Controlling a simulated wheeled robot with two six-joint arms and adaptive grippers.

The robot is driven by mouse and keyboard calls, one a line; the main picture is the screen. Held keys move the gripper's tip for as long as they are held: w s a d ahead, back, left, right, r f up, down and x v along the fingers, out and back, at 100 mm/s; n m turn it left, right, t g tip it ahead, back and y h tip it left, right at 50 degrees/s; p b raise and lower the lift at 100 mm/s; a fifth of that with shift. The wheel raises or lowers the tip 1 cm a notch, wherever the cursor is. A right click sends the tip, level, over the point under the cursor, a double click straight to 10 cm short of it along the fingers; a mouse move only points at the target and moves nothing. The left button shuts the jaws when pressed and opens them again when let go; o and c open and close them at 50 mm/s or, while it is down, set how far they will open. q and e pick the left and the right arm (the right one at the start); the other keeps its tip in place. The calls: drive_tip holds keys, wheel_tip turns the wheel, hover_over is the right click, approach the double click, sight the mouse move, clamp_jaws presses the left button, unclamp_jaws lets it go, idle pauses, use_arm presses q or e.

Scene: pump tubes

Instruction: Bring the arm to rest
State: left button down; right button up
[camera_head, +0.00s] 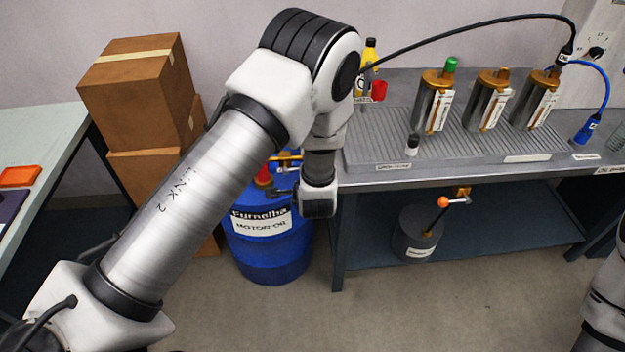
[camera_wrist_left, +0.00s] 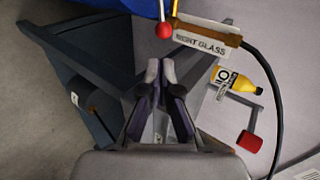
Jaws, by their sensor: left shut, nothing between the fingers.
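My left arm (camera_head: 190,215) reaches up from the lower left of the head view, bends at a high elbow, and its wrist (camera_head: 318,200) hangs down in front of the blue drum. My left gripper (camera_wrist_left: 161,70) shows in the wrist view with its fingers together and nothing between them. In the head view the gripper is mostly hidden by the wrist. Part of my right arm (camera_head: 606,300) shows at the right edge; its gripper is out of view.
A blue motor oil drum (camera_head: 265,255) stands beside the workbench (camera_head: 455,178). Several metal cylinders (camera_head: 485,100) stand on the bench with hoses at right. A yellow bottle (camera_wrist_left: 233,75) and a sight glass label (camera_wrist_left: 199,41) are near the gripper. Cardboard boxes (camera_head: 140,90) are stacked left.

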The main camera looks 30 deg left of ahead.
use_arm(q)
drive_tip(key=v, duration=0.3)
drive_tip(key=shift+w+d, duration=0.1)
